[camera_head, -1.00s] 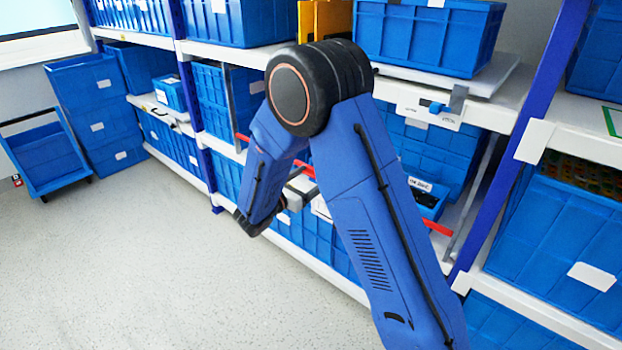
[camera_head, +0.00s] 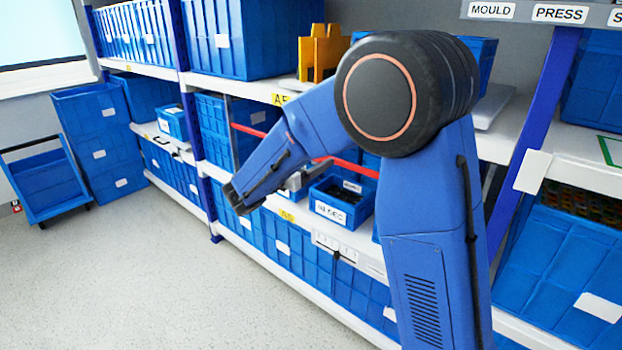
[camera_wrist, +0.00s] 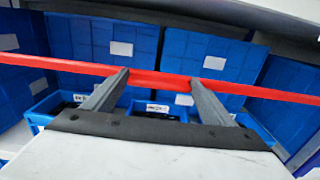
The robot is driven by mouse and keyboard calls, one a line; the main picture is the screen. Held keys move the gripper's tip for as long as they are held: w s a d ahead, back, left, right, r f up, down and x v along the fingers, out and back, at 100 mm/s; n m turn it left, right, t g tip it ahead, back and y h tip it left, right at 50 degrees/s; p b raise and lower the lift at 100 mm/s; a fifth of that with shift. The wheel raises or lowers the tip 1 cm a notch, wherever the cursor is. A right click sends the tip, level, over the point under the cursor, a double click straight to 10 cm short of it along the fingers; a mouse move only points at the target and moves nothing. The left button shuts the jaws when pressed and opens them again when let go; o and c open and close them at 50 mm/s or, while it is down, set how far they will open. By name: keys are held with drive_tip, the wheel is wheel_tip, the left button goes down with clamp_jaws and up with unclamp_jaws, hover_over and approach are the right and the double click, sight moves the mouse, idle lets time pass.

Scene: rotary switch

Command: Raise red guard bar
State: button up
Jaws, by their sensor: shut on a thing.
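The red guard bar (camera_head: 250,131) runs across the front of a shelf bay in the head view, sloping down to the right. My arm hides part of it. In the wrist view the bar (camera_wrist: 262,93) spans almost the full width, nearly level. My gripper (camera_wrist: 158,79) has its two grey fingers at the bar and is shut on its middle stretch. In the head view my gripper (camera_head: 298,181) is small and partly hidden behind my forearm.
Behind and below the bar are small blue bins (camera_head: 338,207) with dark contents and larger blue crates (camera_wrist: 205,55). A blue shelf upright (camera_head: 535,130) stands to the right. The grey floor (camera_head: 120,270) at left is clear.

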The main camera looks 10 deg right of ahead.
drive_tip(key=shift+r, duration=1.35)
drive_tip(key=o, duration=1.5)
drive_tip(key=shift+r, duration=0.1)
drive_tip(key=v, duration=1.7)
drive_tip(key=shift+a, duration=0.2)
drive_tip(key=shift+s, duration=0.1)
